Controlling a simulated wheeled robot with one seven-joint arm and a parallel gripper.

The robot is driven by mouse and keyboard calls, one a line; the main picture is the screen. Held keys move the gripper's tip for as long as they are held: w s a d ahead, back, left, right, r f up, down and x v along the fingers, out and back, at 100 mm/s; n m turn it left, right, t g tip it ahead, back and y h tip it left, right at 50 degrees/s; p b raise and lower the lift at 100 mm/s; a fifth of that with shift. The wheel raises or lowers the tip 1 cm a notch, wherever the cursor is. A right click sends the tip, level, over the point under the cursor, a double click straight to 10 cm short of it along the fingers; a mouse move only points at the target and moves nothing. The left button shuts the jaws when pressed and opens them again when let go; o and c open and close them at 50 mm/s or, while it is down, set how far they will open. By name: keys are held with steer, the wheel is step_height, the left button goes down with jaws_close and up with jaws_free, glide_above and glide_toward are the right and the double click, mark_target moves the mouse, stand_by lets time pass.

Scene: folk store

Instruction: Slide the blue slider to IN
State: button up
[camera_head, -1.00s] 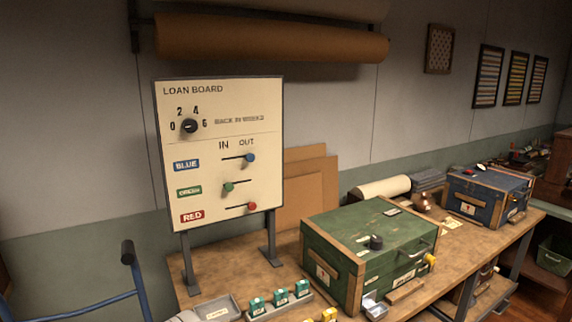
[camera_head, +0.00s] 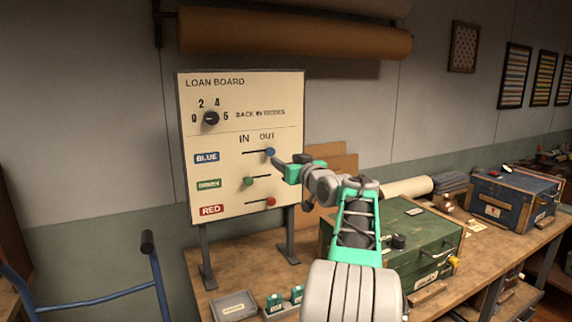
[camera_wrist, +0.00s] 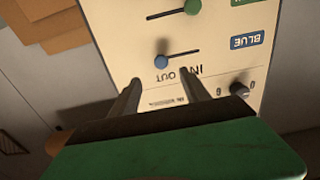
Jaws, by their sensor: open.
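The loan board (camera_head: 240,200) stands upright on the workbench. Its blue slider (camera_head: 270,152) sits at the right end of its slot, under OUT; it also shows in the wrist view (camera_wrist: 161,62), where the board appears upside down. The green slider (camera_head: 248,181) is at the left, under IN, and the red slider (camera_head: 271,201) is at the right. My gripper (camera_head: 276,160) is at the board's right side, close to the blue slider. In the wrist view its two fingers (camera_wrist: 157,82) are spread and empty, with the blue slider seen between and beyond their tips. Whether they touch the board is unclear.
A green chest (camera_head: 425,235) stands on the workbench right of the board, partly behind my arm. A grey tray (camera_head: 234,306) and small green boxes lie below the board. A blue hand truck (camera_head: 95,300) stands at the left. A brown roll (camera_head: 300,35) hangs above.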

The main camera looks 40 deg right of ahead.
mark_target(272, 152)
steer(key=p+x, duration=1)
steer(key=p, duration=0.1)
steer(key=shift+w+r, duration=0.2)
steer(key=shift+w, duration=0.1)
steer(key=shift+f+b, duration=0.35)
steer(key=shift+b, duration=0.35)
steer(key=shift+w+r, duration=0.1)
steer(key=c, duration=0.9)
